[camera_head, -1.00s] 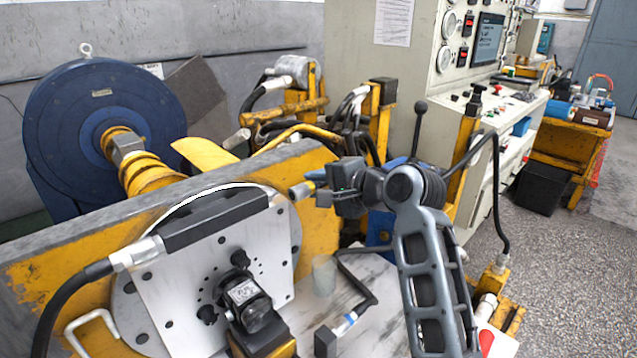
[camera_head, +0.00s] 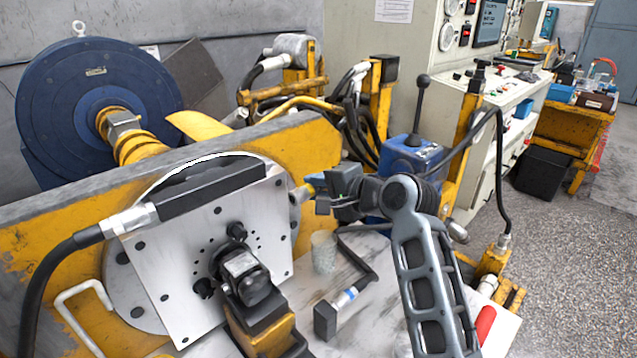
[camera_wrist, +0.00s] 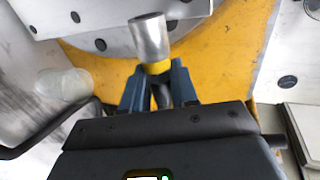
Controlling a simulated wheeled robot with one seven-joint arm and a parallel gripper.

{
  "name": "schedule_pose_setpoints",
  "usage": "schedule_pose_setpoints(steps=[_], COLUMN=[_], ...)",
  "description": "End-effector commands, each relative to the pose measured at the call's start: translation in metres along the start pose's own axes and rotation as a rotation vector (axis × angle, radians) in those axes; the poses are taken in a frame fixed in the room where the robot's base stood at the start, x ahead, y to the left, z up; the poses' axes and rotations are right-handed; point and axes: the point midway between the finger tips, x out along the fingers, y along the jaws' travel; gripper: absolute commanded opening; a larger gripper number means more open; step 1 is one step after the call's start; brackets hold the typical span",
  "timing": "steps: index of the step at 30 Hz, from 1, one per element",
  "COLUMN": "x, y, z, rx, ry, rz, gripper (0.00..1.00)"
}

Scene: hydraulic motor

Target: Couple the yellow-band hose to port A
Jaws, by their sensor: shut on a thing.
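My gripper (camera_head: 316,190) is shut on the yellow-band hose. In the wrist view, the blue fingers (camera_wrist: 158,85) close around the hose just behind its yellow band (camera_wrist: 157,67), and its silver end (camera_wrist: 149,38) sticks out ahead. In the head view the hose end (camera_head: 300,194) points left, by the right edge of the round flange behind the motor plate. No port letter is readable, so I cannot tell which is port A.
A black block (camera_head: 210,190) with a thick hose crosses the plate's top. A blue lever unit (camera_head: 410,152) stands behind my gripper.

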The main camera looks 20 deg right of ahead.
Motion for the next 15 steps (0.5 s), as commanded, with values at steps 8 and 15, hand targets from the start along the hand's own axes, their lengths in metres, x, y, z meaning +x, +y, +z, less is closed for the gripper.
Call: schedule_pose_setpoints(steps=[8,15], x=[0.008,0.014], y=[0.020,0.037], z=[0.000,0.000], rx=[0.000,-0.001], ry=[0.000,0.000], rz=[-0.001,0.000], gripper=[0.00,0.00])
